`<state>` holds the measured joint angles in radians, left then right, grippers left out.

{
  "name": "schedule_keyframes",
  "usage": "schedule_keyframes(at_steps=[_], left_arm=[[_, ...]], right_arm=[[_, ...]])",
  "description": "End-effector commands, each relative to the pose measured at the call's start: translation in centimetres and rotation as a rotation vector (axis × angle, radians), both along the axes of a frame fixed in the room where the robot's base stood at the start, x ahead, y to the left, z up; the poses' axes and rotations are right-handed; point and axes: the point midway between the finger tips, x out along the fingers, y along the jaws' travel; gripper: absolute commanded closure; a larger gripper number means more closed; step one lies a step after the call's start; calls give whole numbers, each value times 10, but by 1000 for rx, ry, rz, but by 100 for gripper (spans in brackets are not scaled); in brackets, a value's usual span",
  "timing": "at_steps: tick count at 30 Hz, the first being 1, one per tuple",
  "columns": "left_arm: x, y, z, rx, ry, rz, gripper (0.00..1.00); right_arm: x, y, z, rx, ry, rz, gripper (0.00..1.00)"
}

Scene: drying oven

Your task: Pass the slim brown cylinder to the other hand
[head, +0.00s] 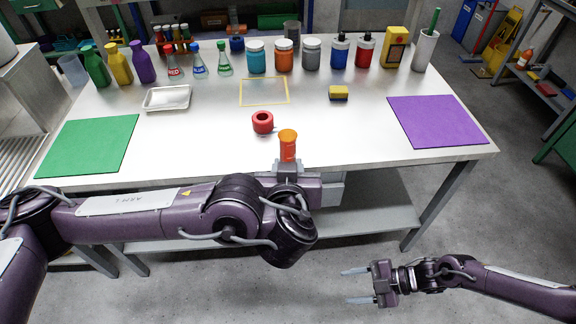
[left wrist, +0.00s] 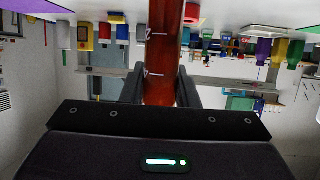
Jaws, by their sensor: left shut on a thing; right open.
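The slim brown cylinder (head: 288,147) looks orange-brown in the head view and stands upright above the table's front edge. My left gripper (head: 288,166) is shut on its lower part. In the left wrist view the cylinder (left wrist: 161,60) is a dark red-brown shaft between the two fingers (left wrist: 160,90), with faint white marks on it. My right gripper (head: 347,286) is open and empty, low at the right, in front of the table and well apart from the cylinder.
A red ring-shaped holder (head: 263,122) sits on the table (head: 210,145) just behind the cylinder. A green mat (head: 88,145) lies left, a purple mat (head: 437,121) right. A yellow sponge (head: 338,92), a tray (head: 167,98) and several bottles and jars stand farther back. The floor space around my right gripper is clear.

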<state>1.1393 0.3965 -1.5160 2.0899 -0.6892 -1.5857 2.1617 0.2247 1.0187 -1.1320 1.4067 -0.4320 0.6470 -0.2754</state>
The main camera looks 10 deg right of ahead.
Motion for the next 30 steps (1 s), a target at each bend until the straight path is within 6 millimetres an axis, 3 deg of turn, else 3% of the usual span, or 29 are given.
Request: schedule_keyframes(at_steps=[1, 3, 9, 12, 14, 21, 23, 26, 30], left_arm=[[0, 0, 0, 0, 0, 0, 96], [0, 0, 0, 0, 0, 0, 96], [0, 0, 0, 0, 0, 0, 96], [0, 0, 0, 0, 0, 0, 96], [0, 0, 0, 0, 0, 0, 96], [0, 0, 0, 0, 0, 0, 96], [0, 0, 0, 0, 0, 0, 96], [0, 0, 0, 0, 0, 0, 96], [0, 0, 0, 0, 0, 0, 96]], right_arm=[[-21, -9, -12, -16, -15, 14, 47], [-45, -20, -25, -38, -51, 36, 47], [-99, -43, -58, -105, -132, 77, 47], [-117, -52, -81, -164, -168, 59, 47], [-114, -55, -100, -214, -175, 3, 47], [-61, -61, -165, -371, -18, -430, 47], [-57, -65, -185, -403, 72, -589, 47], [-75, -71, -223, -451, 290, -889, 47], [-134, -65, -263, -501, 599, -1226, 47]])
